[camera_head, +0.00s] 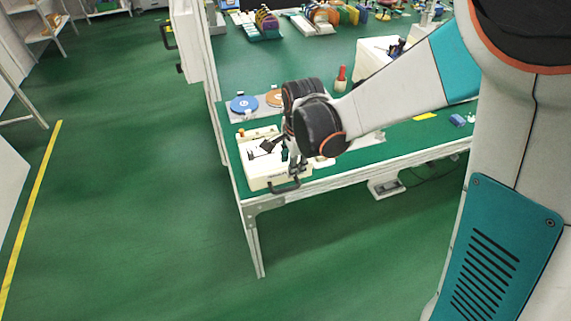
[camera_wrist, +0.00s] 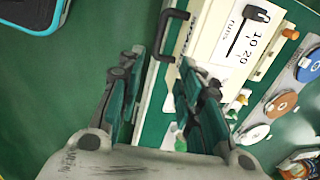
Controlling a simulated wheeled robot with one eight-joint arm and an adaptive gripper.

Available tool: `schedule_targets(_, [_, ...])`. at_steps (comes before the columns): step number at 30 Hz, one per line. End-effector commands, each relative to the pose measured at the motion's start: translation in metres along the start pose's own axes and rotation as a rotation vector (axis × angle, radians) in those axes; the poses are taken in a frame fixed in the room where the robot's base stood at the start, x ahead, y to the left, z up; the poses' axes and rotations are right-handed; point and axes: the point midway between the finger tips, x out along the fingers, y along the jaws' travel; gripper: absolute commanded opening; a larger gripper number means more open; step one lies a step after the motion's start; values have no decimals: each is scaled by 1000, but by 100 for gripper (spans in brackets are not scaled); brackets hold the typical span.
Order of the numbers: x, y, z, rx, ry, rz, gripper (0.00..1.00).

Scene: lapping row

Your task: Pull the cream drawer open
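The cream drawer (camera_head: 262,180) is in a low cream box at the near left corner of the green-topped table. Its dark bar handle (camera_head: 284,186) is on the front, above the table edge. In the wrist view the black handle (camera_wrist: 164,36) stands out from the cream drawer front, just beyond my fingertips. My gripper (camera_wrist: 161,62) is open, its two fingers apart on either side of the handle's line, with nothing seen gripped. In the head view my gripper (camera_head: 292,165) is at the box's right end, partly hidden by my wrist. I cannot tell whether the fingers touch the handle.
A strip with blue (camera_head: 244,103) and orange discs (camera_head: 275,98) lies behind the box. A red bottle (camera_head: 341,78) stands farther back. The floor before the table's left corner is clear.

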Motion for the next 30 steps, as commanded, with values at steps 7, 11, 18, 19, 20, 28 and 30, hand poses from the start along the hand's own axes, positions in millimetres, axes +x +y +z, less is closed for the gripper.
schedule_targets(7, [23, 1, 3, 7, -3, 7, 33])
schedule_targets(11, [47, 1, 3, 6, -3, 7, 33])
schedule_targets(18, [95, 1, 3, 6, -3, 6, 33])
schedule_targets(19, [100, 1, 3, 6, -3, 6, 33])
schedule_targets(20, [106, 1, 3, 6, -3, 6, 33])
schedule_targets(28, [136, 1, 3, 6, -3, 6, 33])
schedule_targets(30, [140, 1, 3, 6, -3, 6, 33])
